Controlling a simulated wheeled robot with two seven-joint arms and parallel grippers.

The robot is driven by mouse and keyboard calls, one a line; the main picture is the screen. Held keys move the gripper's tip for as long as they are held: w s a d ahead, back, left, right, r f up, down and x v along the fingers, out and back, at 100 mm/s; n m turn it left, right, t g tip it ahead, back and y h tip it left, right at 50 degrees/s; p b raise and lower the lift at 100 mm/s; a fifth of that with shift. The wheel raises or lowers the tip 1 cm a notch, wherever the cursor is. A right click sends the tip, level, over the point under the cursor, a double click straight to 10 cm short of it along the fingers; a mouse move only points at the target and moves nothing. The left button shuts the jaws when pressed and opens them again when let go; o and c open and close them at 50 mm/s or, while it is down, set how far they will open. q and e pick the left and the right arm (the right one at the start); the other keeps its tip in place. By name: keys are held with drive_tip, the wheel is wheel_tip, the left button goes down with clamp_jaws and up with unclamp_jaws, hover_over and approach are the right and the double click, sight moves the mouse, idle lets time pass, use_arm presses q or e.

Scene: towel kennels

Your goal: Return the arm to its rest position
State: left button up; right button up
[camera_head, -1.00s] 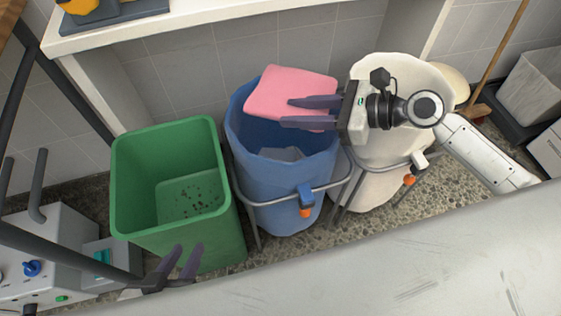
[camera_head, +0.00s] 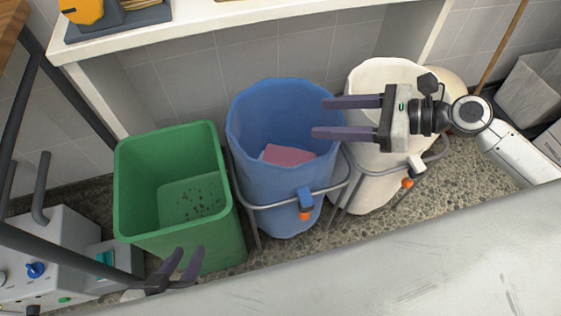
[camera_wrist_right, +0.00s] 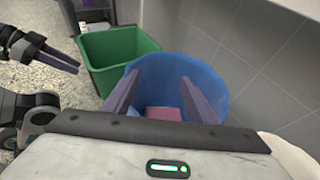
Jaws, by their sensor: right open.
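My right gripper (camera_head: 346,118) is open and empty above the right rim of the blue bin (camera_head: 262,190). Its arm comes in from the right, over the cream bin. A pink towel (camera_head: 287,155) lies down inside the blue bin, apart from the fingers. In the right wrist view, the open fingers frame the blue bin (camera_wrist_right: 205,83) and the pink towel (camera_wrist_right: 163,113). My left gripper (camera_head: 188,265) is low in front of the green bin, its fingers apart and nothing seen between them. It also shows at the left of the right wrist view (camera_wrist_right: 66,60).
The green bin (camera_head: 135,235) stands left of the blue bin, and the cream bin (camera_head: 362,185) stands right of it. A metal frame runs around the bins. A white shelf (camera_head: 210,32) is behind them. A pale surface (camera_head: 400,270) crosses the front.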

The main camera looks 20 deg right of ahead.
use_arm(q)
drive_tip(key=shift+r, duration=0.1)
use_arm(e)
drive_tip(key=v, duration=0.3)
use_arm(q)
drive_tip(key=shift+a, duration=0.1)
use_arm(e)
drive_tip(key=shift+a, duration=0.1)
drive_tip(key=s+a+f+n+g+h, duration=0.3)
drive_tip(key=s+a+f+n, duration=0.4)
drive_tip(key=s+f+n, duration=0.65)
drive_tip(key=s+d+n+h, duration=0.4)
drive_tip(key=d+n+h, duration=0.3)
drive_tip(key=n, duration=0.6)
drive_tip(key=w+a+f+t+y, duration=0.2)
drive_tip(key=w+a+f+t, duration=0.2)
drive_tip(key=a+f, duration=0.3)
use_arm(q)
wheel_tip(320, 180, up, 8)
drive_tip(key=a+p, duration=0.1)
drive_tip(key=p, duration=1.2)
drive_tip(key=shift+s+g+y+p, duration=0.25)
drive_tip(key=shift+g+y+p, duration=0.05)
use_arm(e)
wheel_tip(320, 180, up, 10)
drive_tip(key=shift+a+f+h, duration=0.15)
drive_tip(key=shift+f+h, duration=0.1)
drive_tip(key=shift+h, duration=0.05)
